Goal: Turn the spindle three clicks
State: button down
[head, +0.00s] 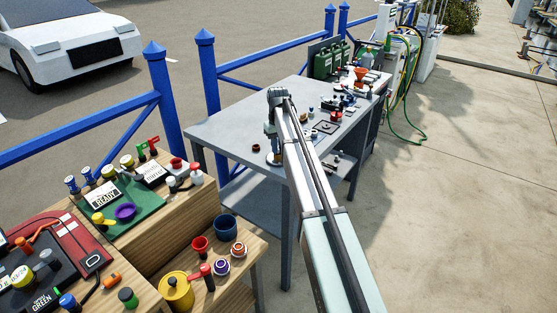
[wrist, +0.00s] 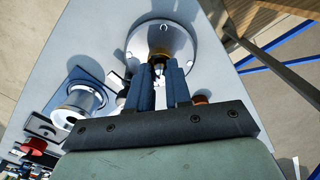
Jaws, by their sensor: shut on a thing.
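The spindle (wrist: 159,54) shows in the wrist view as a small brass-coloured part at the middle of a round, shiny metal base (wrist: 178,38). The base lies on the grey table. My gripper (wrist: 160,72) is shut on the spindle, with one dark finger on each side of it. The fingers hide much of the spindle, and I cannot read any click marks. In the head view my gripper (head: 271,142) points down at the near left part of the table, over the round base (head: 274,161).
A silver cylinder (wrist: 88,98) on a dark plate stands left of my gripper in the wrist view. A small brown cup (head: 256,148) sits nearby on the grey table (head: 222,128). Green canisters (head: 331,58) stand at its far end. A wooden bench (head: 190,208) with many parts is at left.

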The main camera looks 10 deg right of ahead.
jog(key=shift+m, duration=2.2)
